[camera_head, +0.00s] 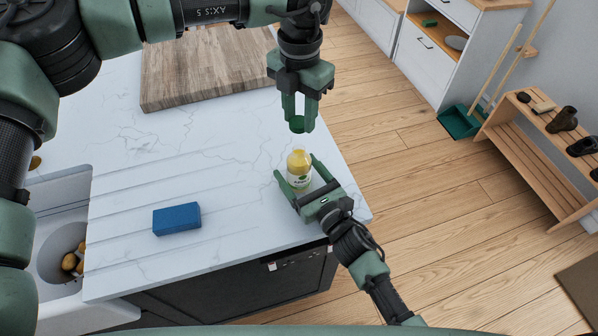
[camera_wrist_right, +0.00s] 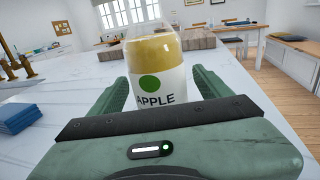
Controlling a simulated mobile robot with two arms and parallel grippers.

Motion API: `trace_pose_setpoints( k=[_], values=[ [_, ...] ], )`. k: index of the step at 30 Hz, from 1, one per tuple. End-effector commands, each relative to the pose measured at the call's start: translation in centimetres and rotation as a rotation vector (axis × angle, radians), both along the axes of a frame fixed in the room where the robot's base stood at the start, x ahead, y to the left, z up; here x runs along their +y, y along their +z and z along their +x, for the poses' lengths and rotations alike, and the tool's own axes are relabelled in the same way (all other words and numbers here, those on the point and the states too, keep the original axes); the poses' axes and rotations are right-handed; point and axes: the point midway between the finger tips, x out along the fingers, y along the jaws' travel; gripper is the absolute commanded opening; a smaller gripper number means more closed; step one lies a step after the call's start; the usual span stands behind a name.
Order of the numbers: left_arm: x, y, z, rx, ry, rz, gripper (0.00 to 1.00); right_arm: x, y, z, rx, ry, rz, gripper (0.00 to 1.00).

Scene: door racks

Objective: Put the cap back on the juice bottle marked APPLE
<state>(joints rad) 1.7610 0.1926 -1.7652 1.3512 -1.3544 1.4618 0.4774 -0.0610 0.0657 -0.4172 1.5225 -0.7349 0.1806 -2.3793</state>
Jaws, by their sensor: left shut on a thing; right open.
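The juice bottle (camera_head: 299,169) stands upright on the white counter near its right edge. In the right wrist view the bottle (camera_wrist_right: 158,75) shows a green dot and the word APPLE. My left gripper (camera_head: 298,112) points down above the bottle and is shut on a green cap (camera_head: 297,124). The cap is apart from the bottle top, with a gap below it. My right gripper (camera_head: 294,179) is open, with its fingers on either side of the bottle; it also shows in the right wrist view (camera_wrist_right: 160,92). I cannot tell whether the fingers touch the bottle.
A blue sponge-like block (camera_head: 177,219) lies on the counter. A wooden board (camera_head: 200,65) lies at the back. A sink (camera_head: 55,235) with potato-like items is at the left. The counter around the bottle is clear.

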Motion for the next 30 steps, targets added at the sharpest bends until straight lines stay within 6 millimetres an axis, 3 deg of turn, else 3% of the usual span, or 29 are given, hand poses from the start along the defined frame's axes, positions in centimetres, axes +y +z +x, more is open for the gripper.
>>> trace_pose_setpoints(
  k=[2, 9, 11, 17, 25, 30],
  values=[
    [0.0, 0.0, 0.0, 0.000, 0.000, 0.000, 0.00, 0.0, 0.0, 0.0, 0.000, 0.000, 0.000, 0.79],
    [0.0, 0.0, 0.0, 0.000, 0.000, 0.000, 0.00, 0.0, 0.0, 0.0, 0.000, 0.000, 0.000, 0.12],
    [0.0, 0.0, 0.0, 0.000, 0.000, 0.000, 0.00, 0.0, 0.0, 0.0, 0.000, 0.000, 0.000, 0.00],
    [0.0, -0.5, 0.0, 0.002, 0.000, 0.000, 0.00, 0.0, 0.0, 0.0, 0.000, 0.000, 0.000, 0.00],
    [0.0, -4.2, -0.1, 0.004, 0.000, -0.001, 0.00, 0.0, 0.0, 0.0, 0.000, 0.000, 0.000, 0.00],
    [-0.1, -5.0, 0.0, 0.002, 0.000, -0.001, 0.00, 0.0, 0.0, -0.1, 0.000, 0.000, 0.000, 0.00]
  ],
)
